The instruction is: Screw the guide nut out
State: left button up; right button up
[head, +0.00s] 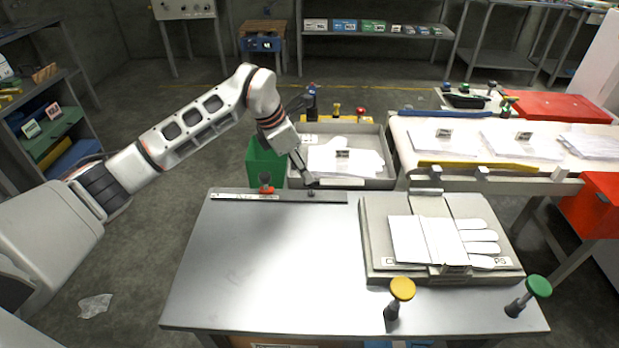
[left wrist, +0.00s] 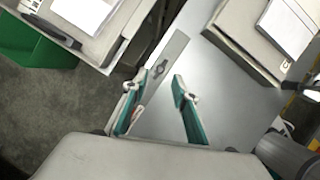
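A flat metal guide bar (head: 232,196) lies along the far left edge of the steel table. A small dark nut (head: 311,192) sits near the bar's right end. It also shows in the left wrist view as a dark winged piece (left wrist: 160,68) on the bar (left wrist: 172,50). My left gripper (head: 309,180) is just above this nut and points down. In the left wrist view my left gripper (left wrist: 161,77) is open, its two teal fingers apart, with the nut showing near and between their tips. I cannot tell whether they touch it. My right gripper is not in view.
A red-and-dark knob (head: 266,181) stands on the bar's left part. A grey fixture with a white glove (head: 440,240) sits on the table's right. Yellow (head: 402,290) and green (head: 539,287) knobs stand in front. A grey tray (head: 370,145) is behind. The table's middle is clear.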

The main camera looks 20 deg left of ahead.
aim_at(312, 187)
pick_arm(q)
jog(key=shift+x, duration=2.1)
jog(key=shift+c, duration=0.4)
grip_shut()
